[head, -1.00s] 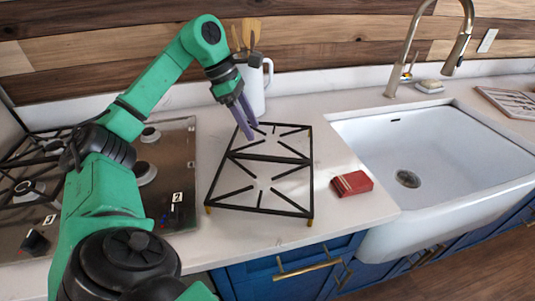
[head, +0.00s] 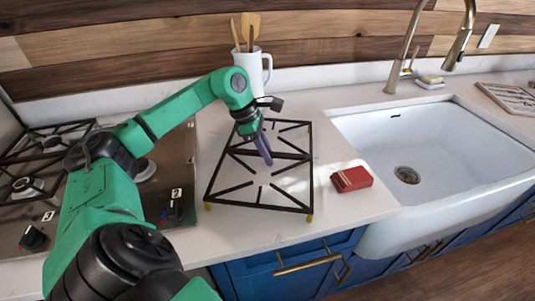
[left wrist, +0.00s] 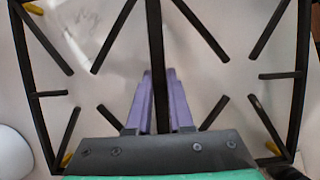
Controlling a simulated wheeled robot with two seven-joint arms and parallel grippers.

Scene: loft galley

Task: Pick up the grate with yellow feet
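The black grate with yellow feet (head: 258,207) rests on the white counter between the cooktop and the sink. Yellow feet show at its front corners. My left gripper (head: 268,160) points down at the grate's middle crossbar. In the left wrist view, the two purple fingers of the gripper (left wrist: 160,75) lie on either side of the grate's middle bar (left wrist: 155,35). They look parted, with no clear grip on the bar. Yellow feet also show at the grate's corners there. My right gripper is not in view.
A red box (head: 351,179) lies right of the grate, close to the sink (head: 450,150). A white pitcher with wooden utensils (head: 252,72) stands behind the grate. The cooktop (head: 175,190) with dark grates is at the left. The counter's front edge is near the grate.

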